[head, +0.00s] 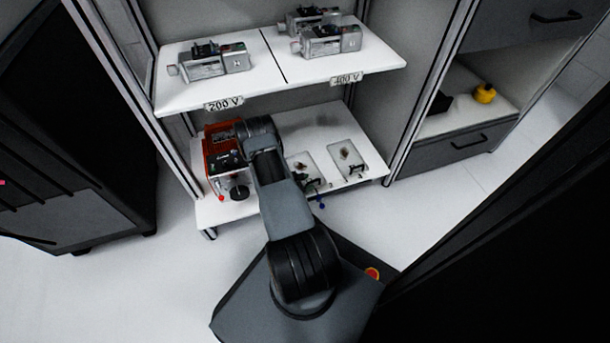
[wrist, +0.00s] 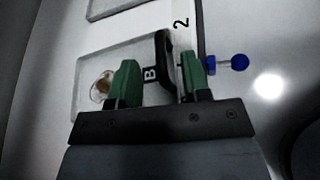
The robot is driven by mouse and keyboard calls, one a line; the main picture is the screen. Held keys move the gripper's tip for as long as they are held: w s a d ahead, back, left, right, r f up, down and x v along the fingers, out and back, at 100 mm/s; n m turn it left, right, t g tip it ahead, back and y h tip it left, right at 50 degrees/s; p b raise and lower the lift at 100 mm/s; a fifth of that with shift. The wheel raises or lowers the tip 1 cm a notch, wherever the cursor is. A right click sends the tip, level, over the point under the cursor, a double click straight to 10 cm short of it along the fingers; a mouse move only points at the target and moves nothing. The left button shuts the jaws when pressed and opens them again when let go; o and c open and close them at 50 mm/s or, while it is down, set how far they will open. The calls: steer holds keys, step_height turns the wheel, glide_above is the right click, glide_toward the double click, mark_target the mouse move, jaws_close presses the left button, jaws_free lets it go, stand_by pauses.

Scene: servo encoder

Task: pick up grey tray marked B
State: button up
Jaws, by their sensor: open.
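The grey tray marked B (wrist: 125,58) lies flat in the wrist view, with a small brownish round part on it. In the head view the tray marked B (head: 304,156) appears to be the left of two trays on the lower shelf, partly behind my arm.
A second tray (head: 348,153) lies to the right on the lower shelf (head: 335,118). A red-framed device (head: 222,155) stands at left. A blue knob (wrist: 240,62) sits close to the right finger. The upper shelf (head: 285,72) with grey devices overhangs behind.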

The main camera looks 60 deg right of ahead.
mark_target(311, 182)
steer(key=shift+b+x, duration=0.65)
steer(key=shift+x, duration=1.25)
steer(key=shift+s, duration=0.1)
jaws_close()
